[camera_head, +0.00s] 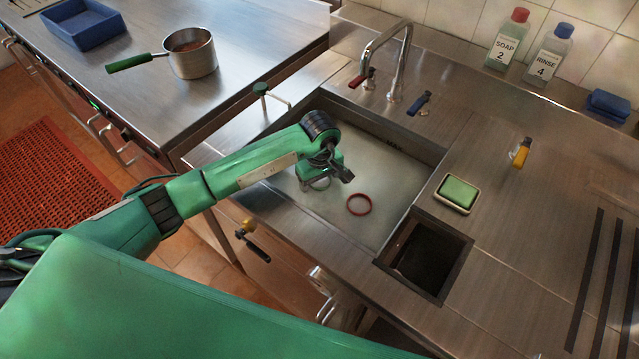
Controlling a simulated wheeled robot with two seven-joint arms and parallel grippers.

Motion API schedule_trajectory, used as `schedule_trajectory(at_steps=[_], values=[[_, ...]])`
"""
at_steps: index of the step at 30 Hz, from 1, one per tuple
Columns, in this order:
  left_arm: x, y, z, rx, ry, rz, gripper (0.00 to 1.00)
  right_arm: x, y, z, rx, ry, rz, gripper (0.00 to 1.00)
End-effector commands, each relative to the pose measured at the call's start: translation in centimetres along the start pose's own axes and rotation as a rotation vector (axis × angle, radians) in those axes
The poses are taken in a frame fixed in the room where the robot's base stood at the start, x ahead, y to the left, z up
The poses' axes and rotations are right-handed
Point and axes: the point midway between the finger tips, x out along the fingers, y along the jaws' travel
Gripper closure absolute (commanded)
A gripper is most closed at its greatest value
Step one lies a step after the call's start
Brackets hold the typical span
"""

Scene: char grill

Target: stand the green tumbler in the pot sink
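The pot sink (405,165) is a wide steel basin with a pale bottom in the middle of the counter. My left gripper (325,178) points down over the left part of this basin. A round, greenish rim (318,185) shows just under it; this may be the green tumbler, but the gripper covers most of it. I cannot tell whether the fingers are closed on it or whether it touches the basin bottom. A dark red ring-shaped thing (359,204) is in the basin to the right of the gripper. My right gripper is out of view.
A tap (385,55) arches over the sink's back edge. A green sponge in a tray (457,194) and a square dark opening (428,259) lie right of the sink. Soap (507,40) and rinse (548,55) bottles stand behind. A saucepan (191,53) is on the left counter.

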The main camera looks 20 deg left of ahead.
Motion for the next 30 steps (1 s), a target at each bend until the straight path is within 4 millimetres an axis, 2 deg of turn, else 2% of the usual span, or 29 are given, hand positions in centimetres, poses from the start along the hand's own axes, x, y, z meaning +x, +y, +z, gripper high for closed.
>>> schedule_trajectory(at_steps=[5, 12, 15, 21, 30], values=[[-3.3, 0.1, -0.2, 0.003, 0.006, 0.006, 0.3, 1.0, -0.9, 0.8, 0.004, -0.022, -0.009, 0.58], [-8.5, 0.1, -0.1, 0.002, 0.006, 0.005, 0.3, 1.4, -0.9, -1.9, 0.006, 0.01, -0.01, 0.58], [-10.0, 0.1, -0.1, 0.001, 0.005, 0.003, 0.3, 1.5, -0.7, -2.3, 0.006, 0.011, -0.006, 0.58], [-11.7, 0.0, 0.0, 0.0, 0.003, 0.002, 0.3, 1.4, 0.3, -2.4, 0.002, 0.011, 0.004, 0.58], [-11.9, 0.0, 0.0, 0.0, 0.002, 0.001, 0.3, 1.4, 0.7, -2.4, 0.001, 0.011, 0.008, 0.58]])
